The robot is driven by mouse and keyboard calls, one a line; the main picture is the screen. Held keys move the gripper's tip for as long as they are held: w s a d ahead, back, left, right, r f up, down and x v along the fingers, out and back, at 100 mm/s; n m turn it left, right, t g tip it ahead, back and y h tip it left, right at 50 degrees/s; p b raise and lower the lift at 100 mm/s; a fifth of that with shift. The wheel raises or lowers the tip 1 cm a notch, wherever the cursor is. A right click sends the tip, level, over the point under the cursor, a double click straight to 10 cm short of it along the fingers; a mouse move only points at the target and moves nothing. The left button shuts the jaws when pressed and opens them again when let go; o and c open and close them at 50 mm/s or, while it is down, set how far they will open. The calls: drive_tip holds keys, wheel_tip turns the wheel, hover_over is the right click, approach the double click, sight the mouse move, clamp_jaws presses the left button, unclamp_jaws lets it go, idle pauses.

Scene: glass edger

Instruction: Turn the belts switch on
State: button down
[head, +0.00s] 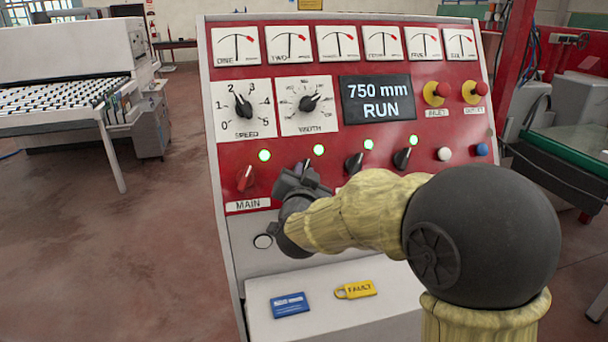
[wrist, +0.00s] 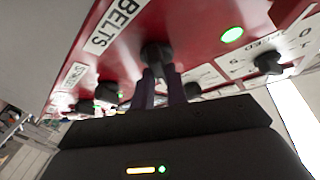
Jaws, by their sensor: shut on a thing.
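The belts switch is a black knob (wrist: 155,53) beside the BELTS label (wrist: 115,22) in the wrist view. In the head view its tip (head: 306,165) shows just above my gripper (head: 299,181), which hides most of it and its label. My gripper's two fingers (wrist: 161,75) are closed on the knob from either side. The lamp (head: 319,150) above this switch glows green, and it also shows green in the wrist view (wrist: 232,35). The knob's exact angle is hard to tell.
The red MAIN switch (head: 245,178) is just left. Two black switches (head: 354,162) (head: 402,158) stand to the right, tilted right, with green lamps. The display (head: 378,99) reads 750 mm RUN. A yellow FAULT tag (head: 356,290) and a blue card (head: 290,305) lie on the ledge.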

drive_tip(key=c, duration=1.4)
unclamp_jaws()
drive_tip(key=shift+s, duration=0.1)
drive_tip(key=s+b, duration=0.3)
drive_tip(key=s, duration=1.4)
drive_tip(key=shift+s, duration=0.15)
drive_tip(key=shift+a, duration=0.1)
drive_tip(key=s+d+f+n+g+y+p, duration=0.1)
drive_tip(key=d+f+n+g+p, duration=0.15)
drive_tip(key=d+f+g, duration=0.45)
drive_tip(key=d+f+n+g+p, duration=0.1)
drive_tip(key=d+f+n+g, duration=0.25)
drive_tip(key=f, duration=0.65)
drive_tip(key=s+d+f+g+h+p, duration=0.1)
drive_tip(key=s+d+f+g, duration=0.3)
drive_tip(key=s+d, duration=0.3)
drive_tip(key=shift+s+f+m+g, duration=0.3)
drive_tip(key=shift+s+f+g, duration=0.05)
drive_tip(key=shift+g, duration=0.1)
